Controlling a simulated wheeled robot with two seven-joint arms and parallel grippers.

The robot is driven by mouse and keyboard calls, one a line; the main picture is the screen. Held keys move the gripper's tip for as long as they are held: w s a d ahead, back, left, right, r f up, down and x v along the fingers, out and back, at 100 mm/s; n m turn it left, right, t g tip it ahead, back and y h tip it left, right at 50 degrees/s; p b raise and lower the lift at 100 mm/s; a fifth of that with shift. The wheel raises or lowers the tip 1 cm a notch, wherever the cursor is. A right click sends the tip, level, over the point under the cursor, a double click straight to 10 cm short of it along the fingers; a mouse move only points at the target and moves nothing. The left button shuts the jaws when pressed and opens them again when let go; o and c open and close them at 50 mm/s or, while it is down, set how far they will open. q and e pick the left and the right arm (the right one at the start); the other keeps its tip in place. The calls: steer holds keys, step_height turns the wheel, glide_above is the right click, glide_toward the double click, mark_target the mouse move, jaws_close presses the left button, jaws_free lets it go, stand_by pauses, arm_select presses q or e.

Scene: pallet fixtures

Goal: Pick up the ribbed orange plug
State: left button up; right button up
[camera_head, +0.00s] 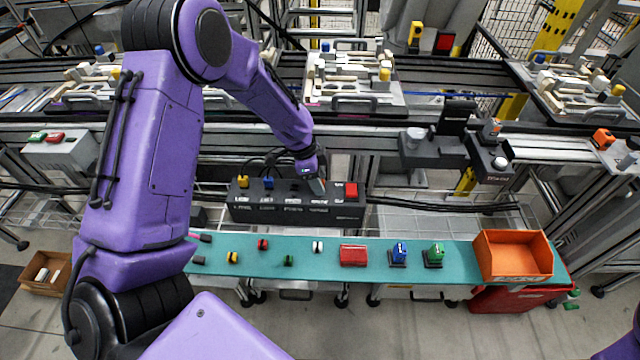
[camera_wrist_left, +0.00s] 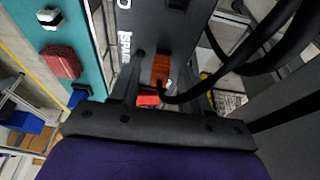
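The ribbed orange plug (camera_wrist_left: 161,68) stands on the dark socket box, with a black cable curving away from it in the left wrist view. My left gripper (camera_wrist_left: 165,78) is open, its fingers apart with the plug showing between them; I cannot tell whether either finger touches it. In the head view my left gripper (camera_head: 313,183) is low over the right part of the dark socket box (camera_head: 290,212) and mostly hides the plug. My right gripper is out of view.
In front, a teal shelf (camera_head: 330,263) holds several small coloured parts and an orange bin (camera_head: 513,276). Black cables lie behind the box.

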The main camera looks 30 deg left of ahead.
arm_select(q)
jaws_close()
steer(key=shift+r, duration=0.1)
